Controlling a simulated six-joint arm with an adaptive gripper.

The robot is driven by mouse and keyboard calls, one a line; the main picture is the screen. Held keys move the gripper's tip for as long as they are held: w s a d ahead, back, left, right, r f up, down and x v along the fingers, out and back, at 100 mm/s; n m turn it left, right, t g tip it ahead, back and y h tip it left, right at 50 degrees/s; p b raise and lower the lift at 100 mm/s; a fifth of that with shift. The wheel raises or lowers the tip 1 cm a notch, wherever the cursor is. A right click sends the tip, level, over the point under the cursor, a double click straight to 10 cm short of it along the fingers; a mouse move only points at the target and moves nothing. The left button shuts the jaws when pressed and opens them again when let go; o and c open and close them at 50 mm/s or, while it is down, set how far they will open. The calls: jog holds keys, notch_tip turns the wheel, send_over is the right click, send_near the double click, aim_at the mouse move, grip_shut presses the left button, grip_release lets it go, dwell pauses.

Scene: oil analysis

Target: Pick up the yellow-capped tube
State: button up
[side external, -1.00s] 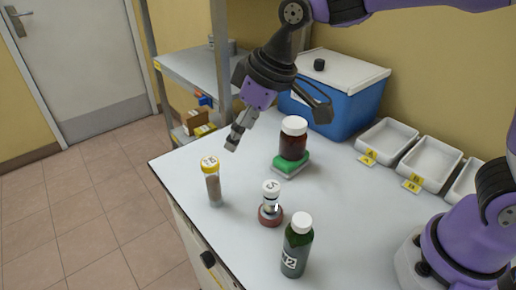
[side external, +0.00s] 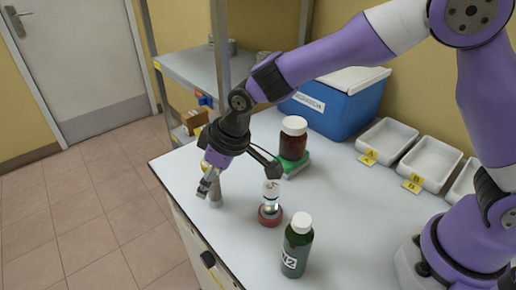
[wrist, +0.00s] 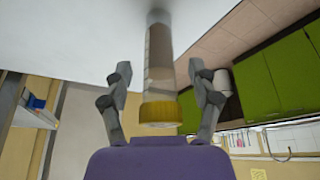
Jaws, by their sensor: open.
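The yellow-capped tube (wrist: 161,112) stands between the two fingers of my gripper (wrist: 159,75) in the wrist view. Its cap faces my palm, and its clear body with brownish contents runs toward the white table. The fingers are open, one on each side, with a visible gap to the tube. In the side external view, my gripper (side external: 206,187) is over the tube's place near the table's left edge.
A green bottle (side external: 297,250) stands in front, and a brown bottle (side external: 293,140) stands on a green block behind. White trays (side external: 386,138) and a blue cooler (side external: 338,105) are farther back.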

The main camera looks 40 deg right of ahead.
grip_shut()
